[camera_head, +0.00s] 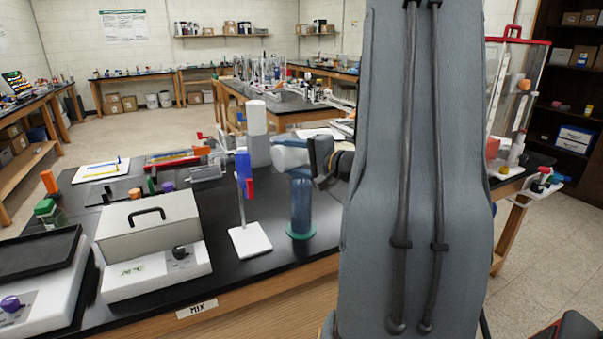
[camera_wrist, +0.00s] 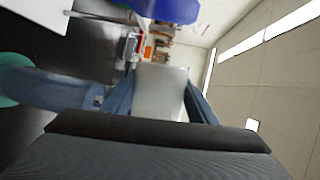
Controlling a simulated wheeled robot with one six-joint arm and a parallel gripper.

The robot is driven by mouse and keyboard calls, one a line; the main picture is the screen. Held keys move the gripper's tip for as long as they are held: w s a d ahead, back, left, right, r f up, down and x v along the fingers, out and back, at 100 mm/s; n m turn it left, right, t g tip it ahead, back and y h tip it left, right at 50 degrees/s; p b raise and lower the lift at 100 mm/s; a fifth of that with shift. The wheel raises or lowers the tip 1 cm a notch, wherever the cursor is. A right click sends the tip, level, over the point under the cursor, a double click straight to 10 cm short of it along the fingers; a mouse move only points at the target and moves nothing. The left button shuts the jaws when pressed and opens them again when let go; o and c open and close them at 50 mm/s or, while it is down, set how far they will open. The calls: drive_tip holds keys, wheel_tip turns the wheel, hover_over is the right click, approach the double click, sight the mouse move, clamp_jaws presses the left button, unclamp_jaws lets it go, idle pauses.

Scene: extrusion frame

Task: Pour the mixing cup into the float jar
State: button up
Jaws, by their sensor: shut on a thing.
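The mixing cup (camera_head: 290,154) is whitish and lies tipped nearly on its side, its wide end toward the left in the head view. My gripper (camera_head: 317,160) is shut on it. In the wrist view the pale cup (camera_wrist: 160,88) sits between the two bluish fingers (camera_wrist: 160,108). The float jar (camera_head: 302,205), a tall clear-blue cylinder on a teal base, stands upright on the black bench, below the cup. It also shows at the left of the wrist view (camera_wrist: 45,90). I cannot make out a stream or the contents of either vessel.
A stand with a white base (camera_head: 250,240) and blue-and-red clamp (camera_head: 244,175) is close left of the jar. A lidded grey box (camera_head: 148,225) sits farther left. A white bottle-like object (camera_head: 257,130) stands behind. My arm hides the bench's right part.

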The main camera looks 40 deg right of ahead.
drive_tip(key=shift+d+r+m+p, duration=0.25)
drive_tip(key=shift+m+p, duration=0.15)
drive_tip(key=shift+p, duration=0.8)
drive_tip(key=b, duration=0.2)
drive_tip(key=f+n+b, duration=0.1)
drive_tip(key=shift+w+a+b, duration=0.1)
drive_tip(key=shift+a+b, duration=0.2)
drive_tip(key=shift+b, duration=0.05)
drive_tip(key=b, duration=0.2)
drive_tip(key=shift+a+f+n+b, duration=0.15)
drive_tip(key=shift+f+n+b, duration=0.15)
drive_tip(key=shift+n, duration=0.1)
drive_tip(key=shift+r, duration=0.3)
drive_tip(key=shift+r+n+h+b, duration=0.1)
drive_tip(key=shift+n+h+b, duration=0.35)
drive_tip(key=shift+b, duration=0.55)
